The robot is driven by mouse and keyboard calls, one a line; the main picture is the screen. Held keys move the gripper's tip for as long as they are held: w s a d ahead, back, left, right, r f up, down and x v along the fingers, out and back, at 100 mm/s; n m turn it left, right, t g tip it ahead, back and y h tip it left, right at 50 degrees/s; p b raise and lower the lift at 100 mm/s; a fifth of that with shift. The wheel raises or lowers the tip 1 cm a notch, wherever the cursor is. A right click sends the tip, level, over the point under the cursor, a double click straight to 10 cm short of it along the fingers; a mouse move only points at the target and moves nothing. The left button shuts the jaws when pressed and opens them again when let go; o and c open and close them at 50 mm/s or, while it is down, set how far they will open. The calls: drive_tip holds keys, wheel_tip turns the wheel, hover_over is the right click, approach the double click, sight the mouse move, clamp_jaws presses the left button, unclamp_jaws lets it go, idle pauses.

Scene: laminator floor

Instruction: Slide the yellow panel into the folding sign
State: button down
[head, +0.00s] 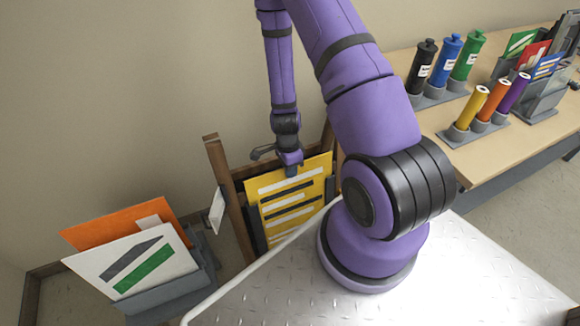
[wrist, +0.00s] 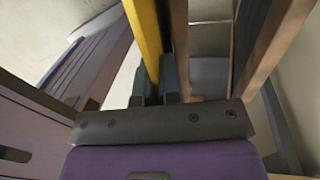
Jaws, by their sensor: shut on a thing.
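The yellow panel (head: 285,215), with white and dark stripes, stands upright with its top edge in my gripper (head: 291,172). In the wrist view my gripper's fingers (wrist: 156,90) are shut on the panel (wrist: 146,40), seen edge-on. In the wrist view the sign's wood (wrist: 180,50) runs close beside the panel. Dark strips flank the panel's sides. Its lower edge is hidden by my base deck, and I cannot tell how deep it sits in the sign.
A grey rack (head: 170,293) at lower left holds an orange panel (head: 110,228) and a white panel (head: 135,262). A white card (head: 217,210) is at the sign's left post. A wooden table (head: 510,145) at right carries several coloured bottles and a holder with cards.

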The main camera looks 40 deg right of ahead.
drive_tip(key=c, duration=1.2)
unclamp_jaws()
drive_tip(key=r, duration=0.3)
drive_tip(key=w+r, duration=0.1)
drive_tip(key=r, duration=0.6)
drive_tip(key=shift+w+d+r, duration=0.25)
drive_tip(key=shift+w+r, duration=0.05)
drive_tip(key=shift+w, duration=0.1)
drive_tip(key=shift+r, duration=0.1)
drive_tip(key=a+r+n+t, duration=0.25)
drive_tip(key=r+n, duration=0.25)
drive_tip(key=r, duration=0.6)
drive_tip(key=a+r+n+t, duration=0.1)
drive_tip(key=a+r+n, duration=0.35)
drive_tip(key=r, duration=0.65)
drive_tip(key=s+a+r+n+t, duration=0.1)
drive_tip(key=s+r+n, duration=0.3)
drive_tip(key=s+r, duration=0.1)
drive_tip(key=s+r+n+t, duration=0.1)
drive_tip(key=s+r+n, duration=0.2)
drive_tip(key=s+r, duration=0.2)
drive_tip(key=s+a+r+n+t, duration=0.1)
drive_tip(key=s+r+n, duration=0.3)
drive_tip(key=r, duration=0.4)
drive_tip(key=shift+s+a+n+t+h, duration=0.3)
drive_tip(key=shift+s+a+n+t, duration=0.05)
drive_tip(key=shift+s, duration=0.2)
